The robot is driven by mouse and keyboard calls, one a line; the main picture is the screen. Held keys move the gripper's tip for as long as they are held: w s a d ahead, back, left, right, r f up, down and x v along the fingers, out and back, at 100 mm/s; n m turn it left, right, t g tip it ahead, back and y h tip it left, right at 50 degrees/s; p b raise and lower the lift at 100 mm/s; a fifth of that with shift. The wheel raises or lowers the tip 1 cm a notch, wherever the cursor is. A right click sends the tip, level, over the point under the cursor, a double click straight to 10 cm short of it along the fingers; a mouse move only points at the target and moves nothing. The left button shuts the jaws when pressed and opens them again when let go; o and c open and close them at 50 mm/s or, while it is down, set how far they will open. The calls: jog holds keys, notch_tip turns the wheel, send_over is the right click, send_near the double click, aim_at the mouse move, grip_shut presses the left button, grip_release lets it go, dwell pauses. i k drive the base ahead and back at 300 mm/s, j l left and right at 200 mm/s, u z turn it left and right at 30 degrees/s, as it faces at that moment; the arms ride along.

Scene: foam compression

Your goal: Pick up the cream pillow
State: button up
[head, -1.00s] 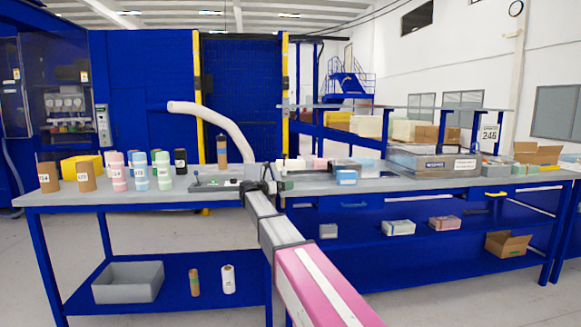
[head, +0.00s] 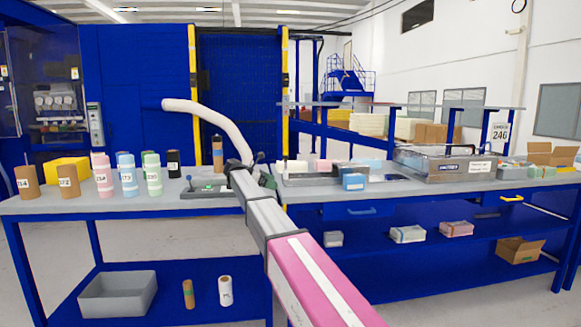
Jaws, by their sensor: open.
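A small cream block (head: 295,167), which may be the cream pillow, sits at the left end of a low grey tray (head: 330,181) on the workbench. My arm reaches over the bench, and my gripper (head: 257,163) is at its far end, left of the cream block and apart from it. The gripper is small and dark here, partly hidden by my own arm. Its jaws are open, and nothing shows between them.
Pink (head: 322,165) and blue (head: 353,181) blocks are in or beside the tray. A dark fixture (head: 205,193) and several coloured cylinders (head: 125,173) stand to the left. A grey metal case (head: 450,165) is to the right.

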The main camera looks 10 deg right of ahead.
aim_at(299, 165)
jog(key=i, duration=1.6)
